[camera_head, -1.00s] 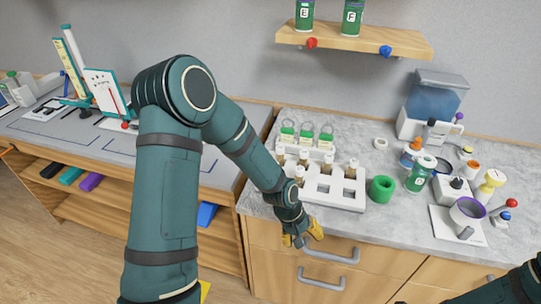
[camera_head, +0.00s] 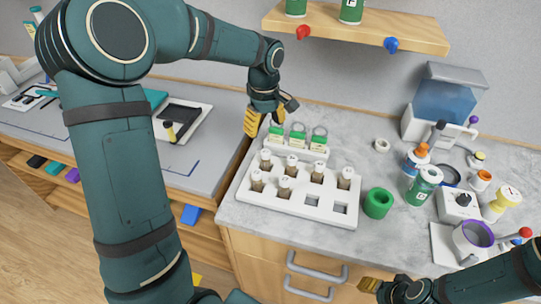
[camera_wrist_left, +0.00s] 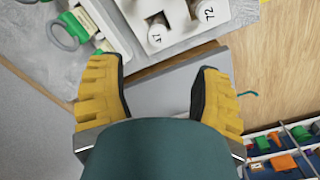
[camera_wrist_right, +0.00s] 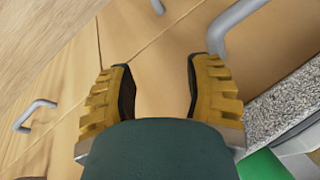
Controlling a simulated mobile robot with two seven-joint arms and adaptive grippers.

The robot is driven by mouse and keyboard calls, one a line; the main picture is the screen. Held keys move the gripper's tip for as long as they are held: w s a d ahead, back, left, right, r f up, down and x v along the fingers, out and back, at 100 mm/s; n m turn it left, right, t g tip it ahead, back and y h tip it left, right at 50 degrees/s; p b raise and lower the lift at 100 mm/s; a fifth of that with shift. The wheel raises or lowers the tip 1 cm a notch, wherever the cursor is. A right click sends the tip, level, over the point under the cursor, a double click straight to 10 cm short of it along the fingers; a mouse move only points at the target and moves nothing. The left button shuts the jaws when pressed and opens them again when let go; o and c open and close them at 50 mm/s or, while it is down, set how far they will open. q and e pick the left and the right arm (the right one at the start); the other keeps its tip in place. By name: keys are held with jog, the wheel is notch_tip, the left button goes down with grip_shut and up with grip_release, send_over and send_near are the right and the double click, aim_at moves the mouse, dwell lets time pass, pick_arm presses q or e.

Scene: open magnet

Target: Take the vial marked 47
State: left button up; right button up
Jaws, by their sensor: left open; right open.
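A white rack (camera_head: 325,212) on the counter holds several capped vials in two rows, with two empty square holes at its front right. In the left wrist view, a white vial cap that appears to read 47 (camera_wrist_left: 157,36) stands beside a cap marked 72 (camera_wrist_left: 207,12). The 47 vial seems to be the back-left one (camera_head: 265,160) in the head view. My left gripper (camera_head: 265,118) is open and empty, behind and left of the rack, apart from the vials. My right gripper (camera_head: 370,285) is open and empty in front of the drawers; it also shows in the right wrist view (camera_wrist_right: 160,85).
Green-tagged items (camera_head: 298,136) on a small white stand sit just behind the rack. A green ring (camera_head: 378,202) and a green jar (camera_head: 423,185) stand to its right. A shelf (camera_head: 355,28) hangs above. Drawer handles (camera_head: 317,268) stick out in front.

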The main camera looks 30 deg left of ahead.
aim_at(266, 152)
pick_arm(q)
jog(key=f, duration=0.6)
jog(key=shift+s+f+b, duration=0.2)
jog(key=shift+b, duration=0.15)
jog(key=shift+w+a+f, duration=0.1)
jog(key=shift+w+f, duration=0.1)
jog(key=shift+f, duration=1.45)
jog(key=shift+w+a+f, duration=0.1)
jog(key=shift+w+f, duration=0.1)
jog(key=shift+f, duration=1.4)
jog(key=shift+c, duration=0.2)
grip_shut()
